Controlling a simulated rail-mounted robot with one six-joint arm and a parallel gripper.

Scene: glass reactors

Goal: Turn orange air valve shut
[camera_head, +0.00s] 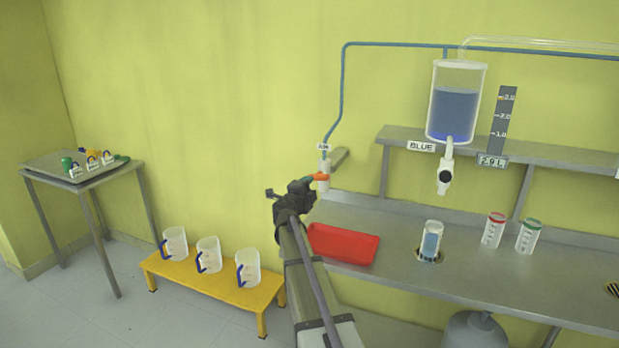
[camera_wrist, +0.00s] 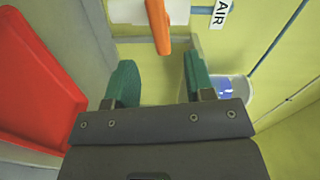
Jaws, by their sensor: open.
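The orange air valve handle (camera_head: 320,178) sits on a white valve body (camera_head: 324,168) under the AIR label (camera_head: 323,147), at the lower end of a blue pipe. My gripper (camera_head: 306,184) is just left of the handle in the head view. In the wrist view the orange handle (camera_wrist: 158,27) points toward the space between the green fingertips of my gripper (camera_wrist: 157,75). The fingers are open, apart and empty. The handle's tip lies a little beyond them, and no contact shows.
A red tray (camera_head: 343,244) lies on the grey bench (camera_head: 480,280) close to my arm. A shelf holds a tank of blue liquid (camera_head: 455,110). Cups stand on the bench at right. A yellow stand (camera_head: 210,280) with three jugs and a side table (camera_head: 60,163) are at left.

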